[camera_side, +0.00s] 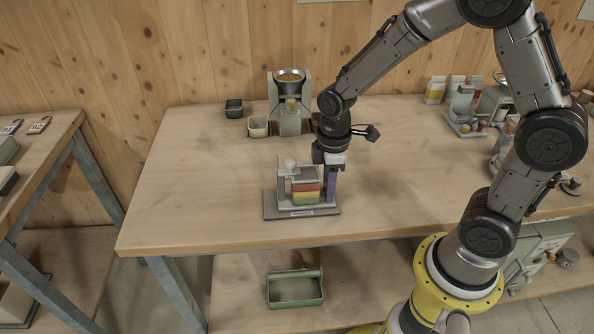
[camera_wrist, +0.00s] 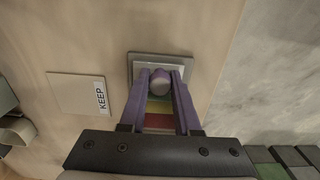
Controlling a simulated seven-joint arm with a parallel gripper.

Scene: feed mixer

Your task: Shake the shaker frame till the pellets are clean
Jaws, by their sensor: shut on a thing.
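The shaker frame (camera_side: 306,176) stands on a grey base plate (camera_side: 272,212) near the table's front edge. It holds a stack of red, yellow and green layers (camera_side: 306,191), and a pale round knob (camera_side: 291,163) shows at its upper left. My gripper (camera_side: 331,198) points down at the frame's right side, its purple fingers shut on the frame. In the wrist view, the gripper fingers (camera_wrist: 160,80) flank a rounded knob, with the coloured layers between them. The exact contact is hidden, and I cannot make out individual pellets or their cleanness.
A feed machine with a metal bowl (camera_side: 290,77) stands at the back, beside a dark cup (camera_side: 234,108) and a pale cup (camera_side: 258,126). A card marked KEEP (camera_wrist: 78,94) shows in the wrist view. The table left of the frame is clear. A green tray (camera_side: 295,288) sits on the lower shelf.

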